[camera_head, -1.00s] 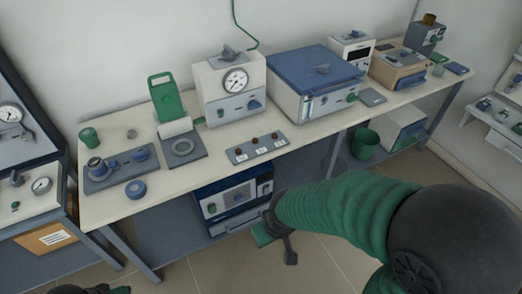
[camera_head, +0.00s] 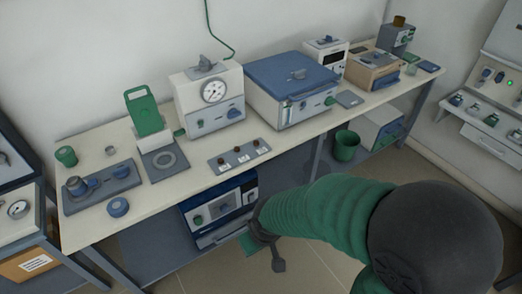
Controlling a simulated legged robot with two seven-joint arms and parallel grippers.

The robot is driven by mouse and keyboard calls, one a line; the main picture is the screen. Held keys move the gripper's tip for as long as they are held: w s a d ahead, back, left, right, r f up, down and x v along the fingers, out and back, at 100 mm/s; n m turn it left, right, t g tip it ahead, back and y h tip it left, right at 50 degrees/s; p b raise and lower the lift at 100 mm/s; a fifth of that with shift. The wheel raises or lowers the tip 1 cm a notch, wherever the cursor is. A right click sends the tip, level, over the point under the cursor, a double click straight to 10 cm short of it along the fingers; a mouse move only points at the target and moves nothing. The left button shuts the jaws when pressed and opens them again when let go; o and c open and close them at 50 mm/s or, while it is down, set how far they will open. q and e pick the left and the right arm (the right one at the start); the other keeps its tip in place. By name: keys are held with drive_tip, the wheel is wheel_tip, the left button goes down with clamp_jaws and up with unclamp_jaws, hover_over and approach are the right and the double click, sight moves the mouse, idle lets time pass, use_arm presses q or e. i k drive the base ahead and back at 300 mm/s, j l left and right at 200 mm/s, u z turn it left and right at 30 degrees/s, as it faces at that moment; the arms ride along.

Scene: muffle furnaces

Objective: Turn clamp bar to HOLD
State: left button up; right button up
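I cannot make out a HOLD label, and I cannot tell which part is the clamp bar. My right gripper (camera_head: 264,248) is low in front of the bench, apart from these devices. Its dark and green end parts are partly hidden by its arm, so its opening is unclear. My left gripper is out of view.
The long bench (camera_head: 90,237) also carries a green stand (camera_head: 145,112), a three-knob panel (camera_head: 239,157) and a blue-grey tray (camera_head: 78,205). A blue-and-white unit (camera_head: 220,208) sits below, close to my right gripper. A green bin (camera_head: 346,145) stands further right.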

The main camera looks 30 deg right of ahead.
sight(122, 172)
drive_tip(key=i+j+z, duration=0.2)
drive_tip(key=i, duration=0.25)
drive_tip(key=i+j+z, duration=0.15)
drive_tip(key=i, duration=0.3)
drive_tip(key=i+j+z, duration=0.2)
drive_tip(key=i+j, duration=0.15)
drive_tip(key=i, duration=0.05)
